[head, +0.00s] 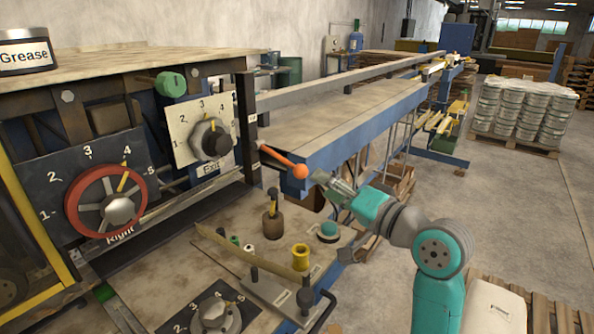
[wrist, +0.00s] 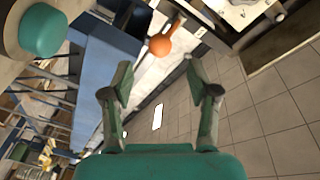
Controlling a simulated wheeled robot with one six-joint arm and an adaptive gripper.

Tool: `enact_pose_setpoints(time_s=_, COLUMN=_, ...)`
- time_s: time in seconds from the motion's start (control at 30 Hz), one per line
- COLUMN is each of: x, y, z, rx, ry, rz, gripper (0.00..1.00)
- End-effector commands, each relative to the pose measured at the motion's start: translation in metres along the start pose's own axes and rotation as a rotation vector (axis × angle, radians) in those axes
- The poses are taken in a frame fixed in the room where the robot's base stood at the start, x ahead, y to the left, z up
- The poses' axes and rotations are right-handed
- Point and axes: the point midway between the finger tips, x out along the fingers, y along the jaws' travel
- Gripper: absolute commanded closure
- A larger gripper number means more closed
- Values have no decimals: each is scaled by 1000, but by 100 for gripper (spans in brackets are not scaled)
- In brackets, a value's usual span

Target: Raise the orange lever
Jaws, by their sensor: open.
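In the wrist view the orange knob (wrist: 160,44) is beyond my fingertips, slightly above the middle. My gripper (head: 318,180) is just right of the knob in the head view and slightly lower. In the wrist view my gripper (wrist: 157,85) has its two fingers spread with nothing between them. A gap shows between the fingers and the knob.
A teal button (head: 328,229), a yellow spool (head: 300,257) and a small upright brown-based lever (head: 272,222) stand on the bench below. A dial (head: 207,138) and a red handwheel (head: 105,202) are on the left. A blue-edged table (head: 350,130) extends behind the knob.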

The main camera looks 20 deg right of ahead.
Motion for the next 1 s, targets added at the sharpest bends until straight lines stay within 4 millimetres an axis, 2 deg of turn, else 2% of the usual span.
enact_pose_setpoints(time_s=0.2, x=41, y=-1, z=0, rx=0, ry=-2, rz=-1, gripper=40)
enact_pose_setpoints(time_s=0.4, x=69, y=0, z=0, rx=1, ry=-1, rz=0, gripper=40)
enact_pose_setpoints(time_s=0.6, x=82, y=0, z=0, rx=0, ry=0, rz=0, gripper=40)
enact_pose_setpoints(time_s=0.9, x=83, y=0, z=0, rx=0, ry=1, rz=0, gripper=40)
enact_pose_setpoints(time_s=1.0, x=83, y=0, z=0, rx=0, ry=1, rz=0, gripper=65)
